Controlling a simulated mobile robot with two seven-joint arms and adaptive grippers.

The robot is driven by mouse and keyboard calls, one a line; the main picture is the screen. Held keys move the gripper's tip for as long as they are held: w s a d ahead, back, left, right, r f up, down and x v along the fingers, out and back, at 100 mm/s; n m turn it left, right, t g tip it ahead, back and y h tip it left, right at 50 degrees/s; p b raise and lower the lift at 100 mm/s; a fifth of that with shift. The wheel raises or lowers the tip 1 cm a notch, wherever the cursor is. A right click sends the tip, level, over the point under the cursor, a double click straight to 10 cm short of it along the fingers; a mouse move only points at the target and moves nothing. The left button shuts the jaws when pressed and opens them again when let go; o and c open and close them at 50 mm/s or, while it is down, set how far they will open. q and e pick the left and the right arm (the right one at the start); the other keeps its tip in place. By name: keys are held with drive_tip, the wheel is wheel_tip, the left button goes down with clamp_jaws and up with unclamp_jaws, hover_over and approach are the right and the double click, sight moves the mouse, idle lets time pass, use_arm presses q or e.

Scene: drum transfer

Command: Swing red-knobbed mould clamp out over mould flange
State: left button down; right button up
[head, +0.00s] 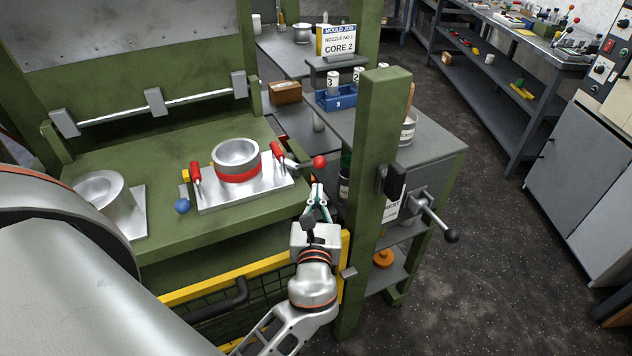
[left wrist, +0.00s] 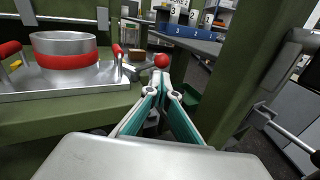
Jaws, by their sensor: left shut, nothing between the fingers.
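The mould is a silver ring with a red band (head: 237,160), standing on a silver flange plate (head: 245,190) on the green press table. The red-knobbed clamp (head: 319,161) is at the plate's right side, its arm reaching right so the red ball stands beyond the plate's edge. In the left wrist view the red knob (left wrist: 161,61) is just ahead of the fingertips. My left gripper (head: 317,190) is shut and empty, just in front of the knob; I cannot tell whether it touches. My right gripper is not in view.
A blue-knobbed part (head: 182,206) sits at the plate's front left. Red handles (head: 195,171) stand on the plate. A silver cylinder (head: 104,196) stands at left. A green post (head: 376,180) rises close right of my gripper. A yellow-edged guard (head: 225,281) runs below the table.

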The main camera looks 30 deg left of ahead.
use_arm(q)
drive_tip(key=s+a+n+h, duration=0.1)
drive_tip(key=s+a+n, duration=0.1)
drive_tip(key=n, duration=0.5)
drive_tip(key=n+h+p, duration=0.4)
drive_tip(key=n+h, duration=0.2)
drive_tip(key=n, duration=1.9)
approach(317, 166)
drive_tip(key=x, duration=0.7)
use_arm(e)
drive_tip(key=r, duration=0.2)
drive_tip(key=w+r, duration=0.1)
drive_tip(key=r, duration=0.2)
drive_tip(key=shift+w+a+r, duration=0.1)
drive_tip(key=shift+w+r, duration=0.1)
use_arm(q)
drive_tip(key=shift+d+y, duration=0.1)
drive_tip(key=shift+y, duration=0.2)
